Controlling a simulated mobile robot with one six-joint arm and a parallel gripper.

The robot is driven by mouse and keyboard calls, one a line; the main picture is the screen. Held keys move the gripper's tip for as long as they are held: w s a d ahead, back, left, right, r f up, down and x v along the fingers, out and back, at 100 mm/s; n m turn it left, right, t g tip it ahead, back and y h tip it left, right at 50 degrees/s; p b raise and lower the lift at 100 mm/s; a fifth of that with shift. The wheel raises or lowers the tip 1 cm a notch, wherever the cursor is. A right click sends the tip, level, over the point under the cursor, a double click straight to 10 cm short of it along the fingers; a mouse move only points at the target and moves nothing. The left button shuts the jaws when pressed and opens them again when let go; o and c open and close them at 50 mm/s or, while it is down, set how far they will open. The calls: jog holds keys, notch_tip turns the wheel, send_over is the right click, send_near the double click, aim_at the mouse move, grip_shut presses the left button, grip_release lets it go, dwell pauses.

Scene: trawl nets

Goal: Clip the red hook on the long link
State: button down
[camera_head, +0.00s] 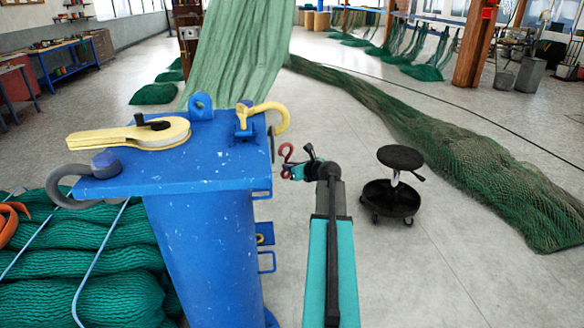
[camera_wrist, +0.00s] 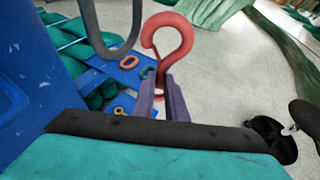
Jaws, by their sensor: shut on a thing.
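The red hook (camera_head: 286,152) is held up at the tip of my gripper (camera_head: 293,168), just right of the blue stand's top. In the wrist view the red hook (camera_wrist: 168,32) stands upright, its open curve upward, with its lower end between the purple fingers of my gripper (camera_wrist: 163,84). A dark grey long link (camera_wrist: 111,48) hangs to the left of the hook in the wrist view, its rounded lower end apart from it in the picture. In the head view a dark link (camera_head: 271,143) hangs narrow at the stand's right edge, below a yellow hook (camera_head: 268,113).
The blue stand (camera_head: 205,230) carries a yellow block (camera_head: 132,135) and a grey shackle (camera_head: 75,186). A stool (camera_head: 399,158) stands right; green netting (camera_head: 500,170) lies beyond.

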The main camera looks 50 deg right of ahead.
jog(key=shift+w+a+p, duration=0.25)
jog(key=shift+a, duration=0.6)
jog(key=shift+w+a+p, duration=0.2)
jog(key=shift+a, duration=0.6)
jog(key=shift+s+r+p, duration=0.1)
jog(key=shift+r+p, duration=0.05)
jog(key=shift+p, duration=0.15)
dwell(0.6)
jog(key=shift+w+a+f, duration=0.2)
jog(key=shift+a+f, duration=0.05)
jog(key=shift+a, duration=0.5)
dwell(1.1)
jog(key=shift+w+a+f+b, duration=0.1)
jog(key=shift+a+f+b, duration=0.15)
jog(key=shift+f, duration=0.55)
jog(key=shift+a+f+b, duration=0.1)
jog(key=shift+a+f, duration=0.15)
jog(key=shift+f, duration=0.55)
dwell(2.0)
